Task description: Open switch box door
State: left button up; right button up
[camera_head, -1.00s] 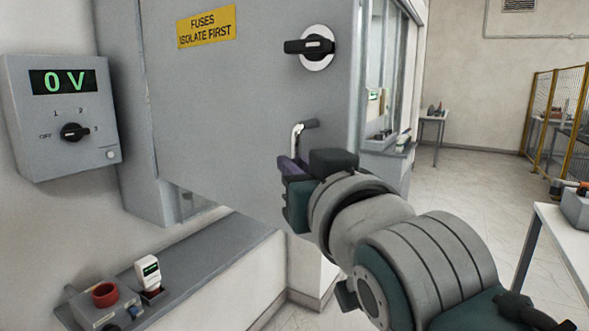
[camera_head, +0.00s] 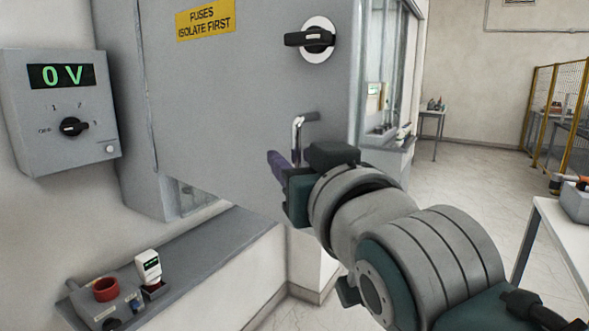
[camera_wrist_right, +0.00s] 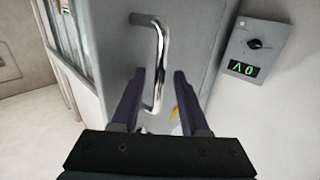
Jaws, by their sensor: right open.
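The grey switch box door (camera_head: 235,95) carries a yellow "FUSES ISOLATE FIRST" label (camera_head: 206,18) and a black rotary switch (camera_head: 316,39) on a white disc. Its chrome bar handle (camera_head: 297,135) stands out below the switch. The handle also shows in the right wrist view (camera_wrist_right: 157,65). My right gripper (camera_head: 280,162) is at the handle, with purple fingers. In the right wrist view, its fingers (camera_wrist_right: 158,90) are open, with the lower part of the bar between them; I cannot tell whether they touch it. The door looks shut. My left gripper is out of view.
A wall box (camera_head: 62,110) reading 0 V with a selector knob hangs left of the switch box. A grey shelf below holds a red-ringed control box (camera_head: 106,290) and a small white meter (camera_head: 149,265). Open floor lies to the right, with a white table (camera_head: 560,235).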

jog(key=b+v, duration=0.1)
jog(key=v, duration=0.8)
jog(key=shift+s, duration=0.3)
jog(key=s+d+f+m+g+h, duration=0.1)
jog(key=s+d+f+g+h, duration=0.1)
jog(key=s+d+f+g, duration=0.35)
jog(key=s+d+f+g+h, duration=0.1)
jog(key=s+d+f+g, duration=0.15)
jog(key=f, duration=0.55)
jog(key=s+d+f+g+h, duration=0.1)
jog(key=s+d+f+g, duration=0.2)
jog(key=s, duration=0.4)
jog(key=s+d+f+g+h, duration=0.1)
jog(key=s+d+f+g, duration=0.25)
jog(key=s, duration=0.45)
jog(key=w+p+v, duration=0.3)
jog(key=p+v, duration=1.1)
jog(key=w+r+p+v, duration=0.1)
jog(key=w+p+v, duration=0.2)
jog(key=p+v, duration=1.1)
jog(key=shift+w+a+r+t, duration=0.25)
jog(key=shift+w+r+t, duration=0.15)
jog(key=shift+r+t, duration=0.05)
jog(key=shift+f, duration=0.1)
